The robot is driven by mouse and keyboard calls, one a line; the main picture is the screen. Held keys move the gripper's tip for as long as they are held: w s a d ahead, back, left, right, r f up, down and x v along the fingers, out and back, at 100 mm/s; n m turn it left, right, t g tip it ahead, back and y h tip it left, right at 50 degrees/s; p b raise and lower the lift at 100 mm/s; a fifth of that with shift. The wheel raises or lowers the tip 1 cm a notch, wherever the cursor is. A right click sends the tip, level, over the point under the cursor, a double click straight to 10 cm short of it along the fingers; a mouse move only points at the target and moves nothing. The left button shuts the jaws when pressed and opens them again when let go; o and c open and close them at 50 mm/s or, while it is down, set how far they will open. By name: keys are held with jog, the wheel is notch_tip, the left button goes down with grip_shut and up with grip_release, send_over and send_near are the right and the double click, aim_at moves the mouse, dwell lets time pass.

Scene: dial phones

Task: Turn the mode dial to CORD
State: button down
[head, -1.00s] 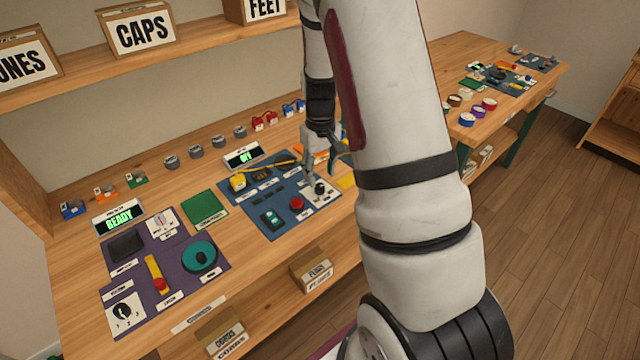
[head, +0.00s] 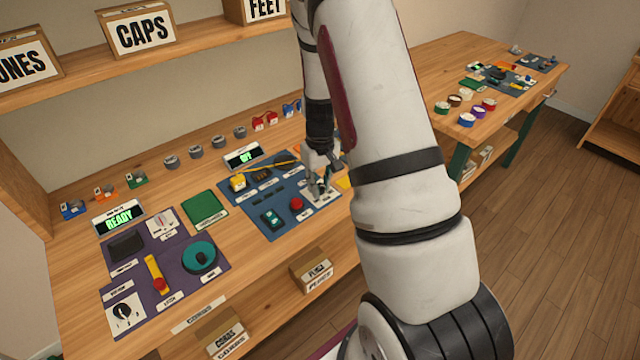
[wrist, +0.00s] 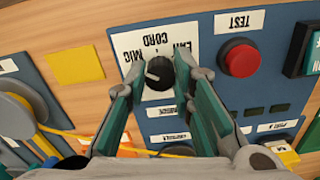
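The mode dial (wrist: 158,74) is a black round knob on a white plate (wrist: 178,33) in the wrist view. The plate's upside-down lettering includes CORD, EAR and MIC. A pale pointer mark on the knob points toward the left of the wrist picture. My gripper (wrist: 160,82) is open, one finger on each side of the knob. The right fingertip is close to the knob; a gap shows at the left one. I cannot tell whether either touches. In the head view my gripper (head: 319,184) is down over the blue panel's right end, largely hiding the dial.
A red TEST button (wrist: 241,60) sits right of the dial in the wrist view, with a dark green part (wrist: 303,48) beyond it. A yellow pad (wrist: 75,67) lies left. In the head view, a purple panel (head: 180,285) and a READY display (head: 119,218) stand left.

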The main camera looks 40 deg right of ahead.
jog(key=shift+m, duration=0.4)
jog(key=m+b, duration=0.1)
jog(key=m, duration=0.3)
jog(key=shift+w+m, duration=0.1)
jog(key=shift+m, duration=0.2)
jog(key=m, duration=0.5)
jog(key=shift+m, duration=0.3)
jog(key=c, duration=1.4)
grip_release()
jog(key=shift+o, duration=0.2)
jog(key=shift+r, duration=0.1)
notch_tip(320, 180, up, 12)
